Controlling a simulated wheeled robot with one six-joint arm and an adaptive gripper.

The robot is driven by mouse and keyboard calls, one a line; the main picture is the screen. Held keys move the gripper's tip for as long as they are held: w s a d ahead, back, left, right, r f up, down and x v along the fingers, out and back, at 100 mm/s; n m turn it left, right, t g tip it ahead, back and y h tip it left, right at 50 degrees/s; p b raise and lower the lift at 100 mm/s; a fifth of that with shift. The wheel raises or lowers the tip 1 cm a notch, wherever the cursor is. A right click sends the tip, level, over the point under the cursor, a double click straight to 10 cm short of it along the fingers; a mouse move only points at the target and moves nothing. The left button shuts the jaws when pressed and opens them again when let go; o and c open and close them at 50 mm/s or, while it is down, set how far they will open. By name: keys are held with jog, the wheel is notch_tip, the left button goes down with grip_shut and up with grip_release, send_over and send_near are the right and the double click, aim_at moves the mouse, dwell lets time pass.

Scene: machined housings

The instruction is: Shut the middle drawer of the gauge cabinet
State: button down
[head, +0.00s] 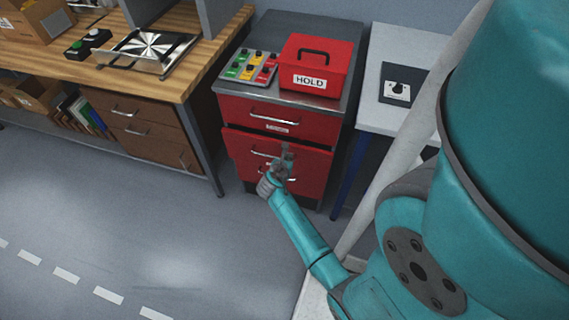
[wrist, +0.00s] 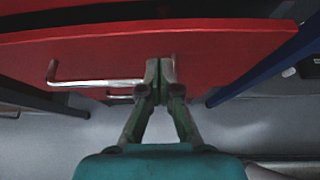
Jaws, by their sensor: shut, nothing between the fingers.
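The red gauge cabinet (head: 228,104) stands against the wall in the head view. Its middle drawer (head: 240,147) juts out a little past the drawer above, with a metal handle across its front. The drawer's red front (wrist: 225,65) fills the upper part of the wrist view, with the handle (wrist: 95,82) left of my fingers and a dark gap above its top edge. My gripper (head: 286,152) is shut and empty, its fingertips (wrist: 160,66) at the drawer front just right of the handle. They look against it or very close; contact cannot be told. My gripper hides part of the front.
A red HOLD box (head: 317,67) and a button panel (head: 249,66) sit on the cabinet top. A wooden workbench (head: 190,65) stands to the left, and a pale table (head: 400,45) with a blue leg to the right. The floor (head: 130,215) in front is clear.

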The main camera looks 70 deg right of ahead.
aim_at(293, 144)
jog(key=shift+w+d, duration=0.1)
jog(key=shift+d, duration=1.45)
jog(key=d, duration=0.4)
jog(key=shift+w, duration=0.15)
jog(key=shift+d+r, duration=0.1)
jog(key=shift+r, duration=0.1)
jog(key=shift+w, duration=0.1)
